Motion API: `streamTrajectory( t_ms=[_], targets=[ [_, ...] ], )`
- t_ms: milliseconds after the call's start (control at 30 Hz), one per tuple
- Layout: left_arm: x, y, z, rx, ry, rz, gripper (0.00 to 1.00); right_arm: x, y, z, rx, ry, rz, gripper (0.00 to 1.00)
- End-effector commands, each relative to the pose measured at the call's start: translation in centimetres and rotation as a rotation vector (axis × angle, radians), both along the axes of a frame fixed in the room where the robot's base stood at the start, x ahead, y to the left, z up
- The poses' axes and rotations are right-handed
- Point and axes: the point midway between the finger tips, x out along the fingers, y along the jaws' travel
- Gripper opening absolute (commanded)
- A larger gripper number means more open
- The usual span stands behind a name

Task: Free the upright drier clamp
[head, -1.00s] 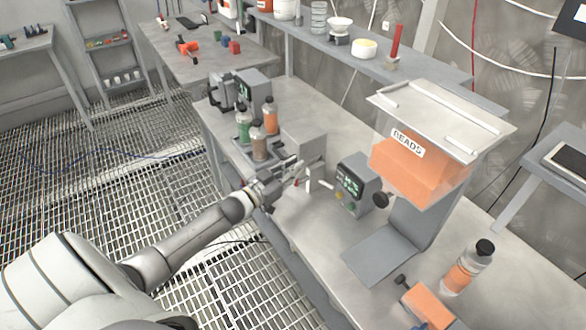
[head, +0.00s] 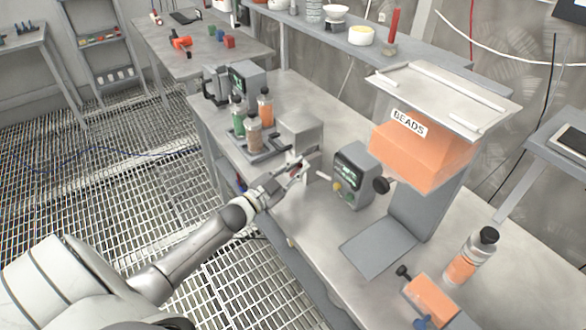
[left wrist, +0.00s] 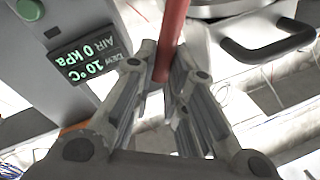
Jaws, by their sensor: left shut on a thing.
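My left gripper (head: 296,168) is at the front of a grey block-shaped unit (head: 302,132) on the bench. In the left wrist view my left gripper (left wrist: 160,85) has its jaws closed around a red rod-like handle (left wrist: 173,35). The handle runs up out of the picture, and its lower end is hidden between the fingers. A grey box with a green readout (left wrist: 90,60) of dew point and air pressure, 0 kPa, is at the left there. The readout box (head: 352,175) stands right of the gripper in the head view. My right gripper is out of view.
Several bottles (head: 254,135) stand on a dark tray behind the gripper. An orange beads hopper (head: 420,155) overhangs the bench at right. A bottle (head: 470,258) and an orange block (head: 432,298) are nearer. A black handle (left wrist: 268,40) is at right in the wrist view.

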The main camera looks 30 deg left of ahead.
Motion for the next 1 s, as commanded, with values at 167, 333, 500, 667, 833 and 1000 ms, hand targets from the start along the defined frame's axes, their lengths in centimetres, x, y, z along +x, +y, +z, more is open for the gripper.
streamTrajectory(
  t_ms=[167, 333, 500, 667, 833, 1000],
  targets=[
    [-0.4, -0.9, -1.3, 0.155, -0.065, -0.001, 0.00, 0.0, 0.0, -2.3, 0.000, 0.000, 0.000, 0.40],
    [-0.7, -1.7, -2.2, 0.306, -0.128, -0.001, 0.00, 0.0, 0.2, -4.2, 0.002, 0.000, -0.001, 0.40],
    [-0.9, -2.2, -3.2, 0.451, -0.187, 0.000, 0.00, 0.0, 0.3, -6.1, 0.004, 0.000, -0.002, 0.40],
    [-1.1, -2.6, -3.9, 0.576, -0.239, -0.001, 0.00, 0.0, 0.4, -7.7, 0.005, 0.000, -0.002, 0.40],
    [-1.2, -2.8, -4.6, 0.681, -0.281, -0.001, 0.00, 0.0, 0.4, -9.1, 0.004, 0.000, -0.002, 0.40],
    [-1.2, -2.9, -5.0, 0.755, -0.312, -0.001, 0.00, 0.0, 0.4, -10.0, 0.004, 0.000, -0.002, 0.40]
  ],
)
